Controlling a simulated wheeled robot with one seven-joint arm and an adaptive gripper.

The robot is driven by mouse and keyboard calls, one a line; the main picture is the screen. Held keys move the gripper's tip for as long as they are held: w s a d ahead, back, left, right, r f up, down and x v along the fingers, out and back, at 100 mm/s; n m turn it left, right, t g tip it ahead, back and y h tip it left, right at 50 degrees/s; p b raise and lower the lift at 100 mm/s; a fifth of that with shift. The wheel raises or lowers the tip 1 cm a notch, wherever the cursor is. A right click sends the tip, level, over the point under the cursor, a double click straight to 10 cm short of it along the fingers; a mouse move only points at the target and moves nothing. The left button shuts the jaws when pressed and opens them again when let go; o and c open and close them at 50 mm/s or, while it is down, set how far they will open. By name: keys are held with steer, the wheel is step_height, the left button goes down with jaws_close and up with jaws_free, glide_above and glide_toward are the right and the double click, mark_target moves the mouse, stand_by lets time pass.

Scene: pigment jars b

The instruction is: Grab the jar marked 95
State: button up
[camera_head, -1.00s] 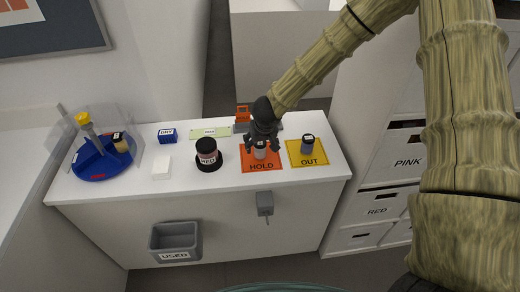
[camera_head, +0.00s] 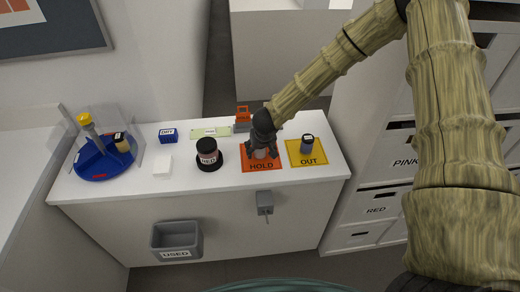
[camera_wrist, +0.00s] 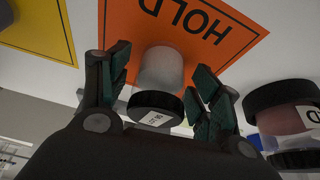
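A small jar with a pale, clear body and a black lid (camera_wrist: 158,70) stands on the orange HOLD mat (camera_head: 261,167). A white label sits on its lid, but the mark is too small to read surely. My gripper (camera_wrist: 162,82) is open, with one finger on each side of this jar and gaps showing at both sides. In the head view my gripper (camera_head: 263,153) comes down over the HOLD mat and hides most of the jar. A second, grey jar with a dark labelled lid (camera_head: 307,145) stands on the yellow OUT mat (camera_head: 296,160).
A larger black-lidded jar with a RED label (camera_head: 208,155) stands left of the HOLD mat. A blue turntable (camera_head: 92,170) holds a jar at the far left. A blue DRY box (camera_head: 168,135), a white block (camera_head: 162,166) and an orange-and-grey item (camera_head: 242,116) are on the counter.

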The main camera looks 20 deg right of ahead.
steer(key=c, duration=0.8)
steer(key=shift+r, duration=0.1)
